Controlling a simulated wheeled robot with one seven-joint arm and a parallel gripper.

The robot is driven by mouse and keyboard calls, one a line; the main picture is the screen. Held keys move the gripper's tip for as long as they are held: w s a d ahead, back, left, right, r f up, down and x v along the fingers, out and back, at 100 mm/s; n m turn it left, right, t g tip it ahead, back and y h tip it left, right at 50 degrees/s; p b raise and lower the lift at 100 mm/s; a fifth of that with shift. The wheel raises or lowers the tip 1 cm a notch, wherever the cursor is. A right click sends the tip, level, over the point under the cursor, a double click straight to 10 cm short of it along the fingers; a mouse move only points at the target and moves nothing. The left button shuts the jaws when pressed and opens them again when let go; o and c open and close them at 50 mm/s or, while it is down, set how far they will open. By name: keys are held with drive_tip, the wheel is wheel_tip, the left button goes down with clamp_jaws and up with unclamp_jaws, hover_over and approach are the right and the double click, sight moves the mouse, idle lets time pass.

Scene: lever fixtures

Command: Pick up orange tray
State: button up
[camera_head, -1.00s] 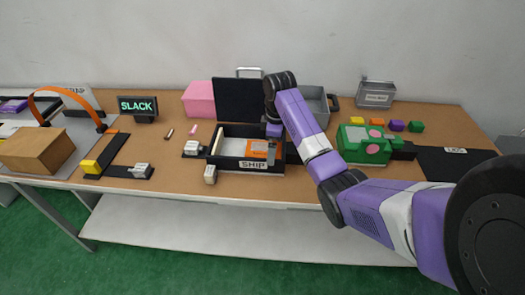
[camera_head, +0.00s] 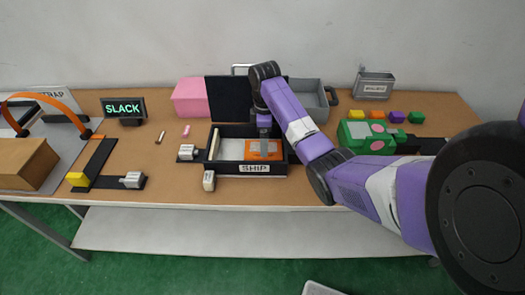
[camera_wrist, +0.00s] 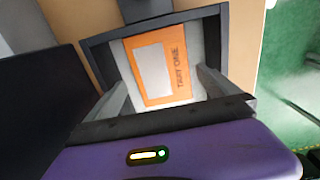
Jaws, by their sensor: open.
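The orange tray (camera_head: 262,146) lies inside the right part of the black open box labelled SHIP (camera_head: 222,168). In the wrist view the tray (camera_wrist: 178,85) is a flat orange piece with a pale rectangle and dark lettering that seems to read TRAY ONE. My gripper (camera_head: 264,153) points down over the tray, partly covering it in the head view. In the wrist view my gripper (camera_wrist: 161,84) is open, with one grey finger on each side of the tray and nothing held. I cannot tell whether the fingers touch the tray.
A dark upright panel (camera_head: 228,100) stands behind the box, beside a pink block (camera_head: 190,97) and a grey bin (camera_head: 308,97). A green block (camera_head: 356,136) stands to the right. Small grey fixtures (camera_head: 188,152) sit left of the box. The box walls surround the tray.

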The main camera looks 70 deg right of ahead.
sight(252, 152)
wheel_tip(252, 152, down, 5)
drive_tip(key=shift+a+f+p, duration=0.1)
drive_tip(key=shift+a+p, duration=0.05)
drive_tip(key=shift+p, duration=0.3)
drive_tip(key=shift+c, duration=0.2)
drive_tip(key=c, duration=1.3)
drive_tip(key=shift+w, duration=0.1)
